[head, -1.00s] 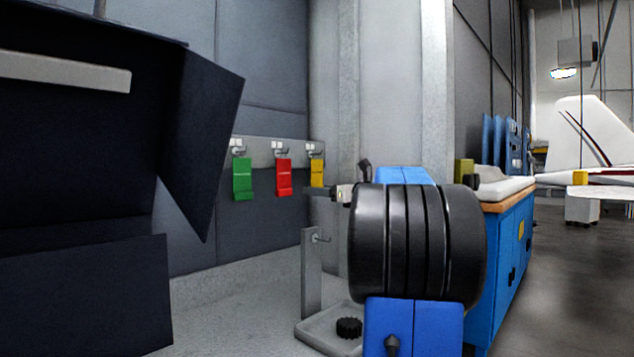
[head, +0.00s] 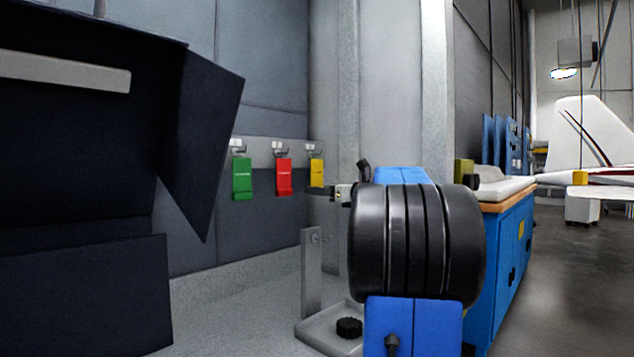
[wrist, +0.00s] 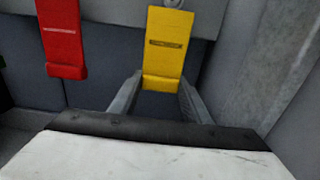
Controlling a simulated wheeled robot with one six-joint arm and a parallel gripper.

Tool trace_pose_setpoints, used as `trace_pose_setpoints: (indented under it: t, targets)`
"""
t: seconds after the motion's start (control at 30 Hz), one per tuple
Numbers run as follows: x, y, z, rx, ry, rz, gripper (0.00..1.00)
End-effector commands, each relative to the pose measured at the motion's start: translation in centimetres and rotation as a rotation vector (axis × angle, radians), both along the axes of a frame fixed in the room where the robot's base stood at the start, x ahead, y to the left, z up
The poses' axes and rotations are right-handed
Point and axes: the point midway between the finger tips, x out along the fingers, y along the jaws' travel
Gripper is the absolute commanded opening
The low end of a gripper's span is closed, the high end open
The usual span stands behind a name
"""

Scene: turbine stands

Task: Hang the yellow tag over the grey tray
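The yellow tag (head: 317,171) hangs from a wall hook, rightmost in a row of tags. In the wrist view the yellow tag (wrist: 167,60) is upright, with its thicker lower end just beyond and between my fingertips. My gripper (wrist: 160,85) is open, one finger on each side of that end; I cannot tell whether they touch it. In the head view my gripper (head: 318,191) is a dark shape at the tag's lower end, partly hidden by my arm. The grey tray (head: 312,334) is low on the right of the floor area, with an upright post (head: 311,275) carrying a peg.
A red tag (head: 284,176) and a green tag (head: 242,178) hang to the left on the same rail. A dark knob (head: 349,328) sits on the tray. A blue cabinet (head: 508,255) stands at right. A large dark panel (head: 90,150) fills the left.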

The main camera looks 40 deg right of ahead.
Motion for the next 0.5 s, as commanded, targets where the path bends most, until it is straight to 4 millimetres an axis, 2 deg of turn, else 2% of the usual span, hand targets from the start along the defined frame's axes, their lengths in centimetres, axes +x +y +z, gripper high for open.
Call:
trace_pose_setpoints:
  t: [0.5]
  targets:
    - [-0.74, -0.06, 0.00, 0.000, 0.000, 0.000, 0.03]
